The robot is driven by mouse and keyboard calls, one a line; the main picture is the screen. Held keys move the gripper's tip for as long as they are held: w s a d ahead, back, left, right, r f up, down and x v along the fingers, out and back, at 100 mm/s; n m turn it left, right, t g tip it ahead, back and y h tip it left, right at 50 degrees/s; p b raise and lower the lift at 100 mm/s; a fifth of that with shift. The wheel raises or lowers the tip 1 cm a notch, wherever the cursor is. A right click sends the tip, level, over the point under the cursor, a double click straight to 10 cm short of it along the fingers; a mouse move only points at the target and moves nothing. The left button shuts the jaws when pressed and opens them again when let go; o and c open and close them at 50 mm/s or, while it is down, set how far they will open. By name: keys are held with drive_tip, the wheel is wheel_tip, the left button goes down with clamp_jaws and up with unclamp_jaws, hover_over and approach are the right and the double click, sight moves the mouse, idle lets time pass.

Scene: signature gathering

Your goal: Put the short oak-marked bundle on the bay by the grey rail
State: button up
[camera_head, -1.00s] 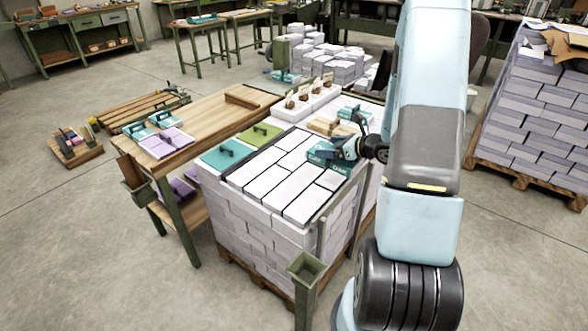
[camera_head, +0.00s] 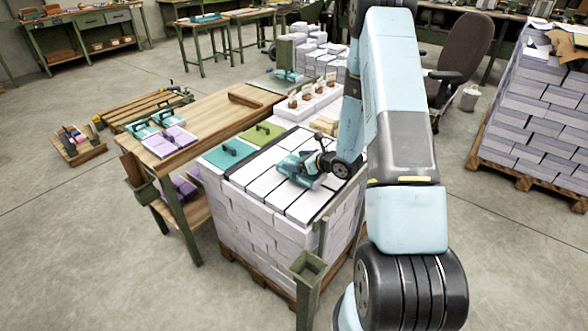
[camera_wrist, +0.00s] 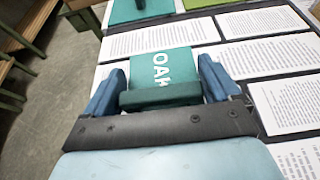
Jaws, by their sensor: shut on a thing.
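My gripper (camera_wrist: 160,90) is shut on the teal oak-marked bundle (camera_wrist: 160,62), with a blue finger on each side of its teal handle. White letters reading "OAK" show on its top. Dark strips divide the stack's top into page-covered bays. The bay under the bundle is partly hidden by my gripper and arm.
A wooden table (camera_head: 200,118) stands left, with teal and purple bundles. A green post (camera_head: 307,285) rises at the front corner. Another pallet stack (camera_head: 535,120) stands right.

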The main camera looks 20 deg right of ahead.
wheel_tip(320, 180, down, 3)
drive_tip(key=shift+a+f, duration=0.1)
drive_tip(key=shift+f, duration=0.05)
drive_tip(key=o, duration=1)
drive_tip(key=shift+c, duration=0.2)
